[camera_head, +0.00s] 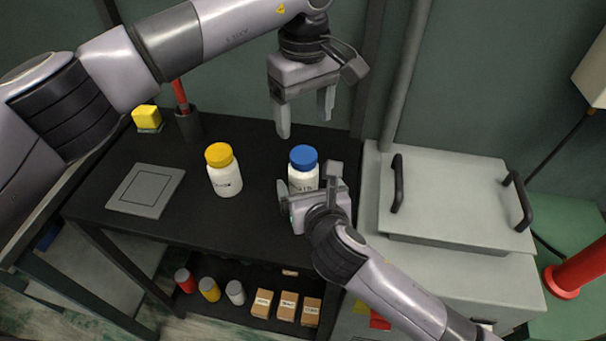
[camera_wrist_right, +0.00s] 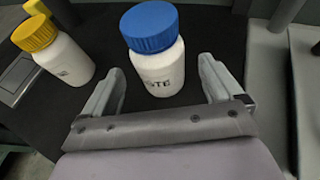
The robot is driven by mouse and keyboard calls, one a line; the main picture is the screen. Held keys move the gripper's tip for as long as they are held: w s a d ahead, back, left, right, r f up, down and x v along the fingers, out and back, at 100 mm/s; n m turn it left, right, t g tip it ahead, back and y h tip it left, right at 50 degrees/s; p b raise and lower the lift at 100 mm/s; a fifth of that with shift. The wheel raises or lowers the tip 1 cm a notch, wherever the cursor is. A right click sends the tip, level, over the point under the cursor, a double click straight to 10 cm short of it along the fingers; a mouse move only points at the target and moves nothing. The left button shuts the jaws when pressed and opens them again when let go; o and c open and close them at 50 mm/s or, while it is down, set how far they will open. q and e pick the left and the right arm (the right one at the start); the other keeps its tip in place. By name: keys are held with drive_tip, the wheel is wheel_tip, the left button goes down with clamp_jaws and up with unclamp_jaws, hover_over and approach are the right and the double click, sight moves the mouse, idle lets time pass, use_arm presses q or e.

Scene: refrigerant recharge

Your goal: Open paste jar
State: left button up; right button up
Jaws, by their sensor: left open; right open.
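The paste jar is a white jar with a blue lid (camera_head: 303,158), upright on the black table; its label is partly hidden and ends in "TE" in the right wrist view (camera_wrist_right: 158,70). Its lid is on. My right gripper (camera_head: 312,190) is open at the jar's near side; in the right wrist view its two fingers point toward the jar, one to each side, with the jar mostly beyond the fingertips. My left gripper (camera_head: 305,115) is open and empty, above and behind the blue lid, fingers pointing down.
A white jar with a yellow lid (camera_head: 224,172) stands left of the paste jar. A grey plate (camera_head: 146,190), a yellow block (camera_head: 147,117) and a dark holder with a red-handled tool (camera_head: 187,122) are further left. A grey lidded box (camera_head: 455,200) stands right of the table.

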sight(304, 155)
drive_tip(key=shift+x, duration=2.1)
use_arm(q)
drive_tip(key=shift+w, duration=0.1)
use_arm(e)
clamp_jaws()
use_arm(q)
drive_tip(key=m, duration=0.8)
drive_tip(key=shift+m, duration=0.3)
drive_tip(key=shift+f, duration=4.05)
